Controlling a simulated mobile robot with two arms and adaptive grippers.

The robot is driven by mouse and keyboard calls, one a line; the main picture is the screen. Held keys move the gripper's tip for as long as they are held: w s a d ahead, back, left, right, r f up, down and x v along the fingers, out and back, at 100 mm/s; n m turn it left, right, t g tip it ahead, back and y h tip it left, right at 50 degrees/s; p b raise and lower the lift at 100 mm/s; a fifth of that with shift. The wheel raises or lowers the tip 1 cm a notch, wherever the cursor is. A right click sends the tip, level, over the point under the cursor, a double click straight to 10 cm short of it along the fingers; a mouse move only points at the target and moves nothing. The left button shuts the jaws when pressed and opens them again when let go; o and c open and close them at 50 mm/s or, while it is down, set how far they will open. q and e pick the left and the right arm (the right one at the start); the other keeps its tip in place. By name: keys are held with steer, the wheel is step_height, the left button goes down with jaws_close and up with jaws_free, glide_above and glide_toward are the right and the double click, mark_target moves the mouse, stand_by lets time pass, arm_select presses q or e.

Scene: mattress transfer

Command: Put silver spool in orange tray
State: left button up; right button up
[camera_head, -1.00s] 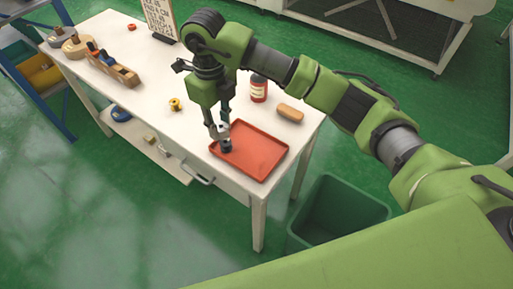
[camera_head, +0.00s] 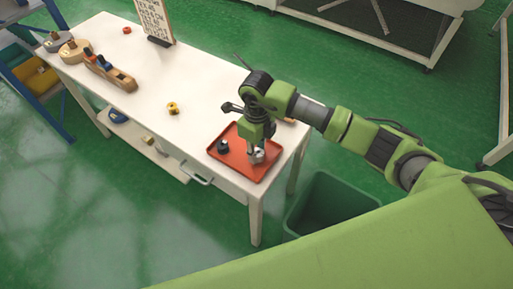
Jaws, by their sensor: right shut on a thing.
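The orange tray (camera_head: 240,170) lies at the near right end of the white table. My right gripper (camera_head: 257,150) is over the right part of the tray, pointing down and shut on the silver spool (camera_head: 259,157). The spool is at or just above the tray floor; I cannot tell whether it touches. A black spool-like piece (camera_head: 222,146) stands in the left part of the tray, apart from the gripper. My left gripper is not in view.
A yellow spool (camera_head: 173,108) stands mid-table on the white tabletop (camera_head: 190,80). A wooden hand plane (camera_head: 110,73) and other items are farther left. A sign board (camera_head: 155,20) stands at the back. A green bin (camera_head: 330,200) is on the floor at right.

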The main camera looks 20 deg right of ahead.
steer(key=shift+f, duration=0.1)
steer(key=o, duration=0.5)
steer(key=shift+f, duration=0.1)
steer(key=o, duration=0.5)
steer(key=shift+c, duration=0.2)
steer(key=shift+r, duration=0.35)
step_height(320, 180, up, 12)
steer(key=b, duration=0.2)
steer(key=shift+f+b, duration=0.15)
steer(key=shift+b, duration=0.15)
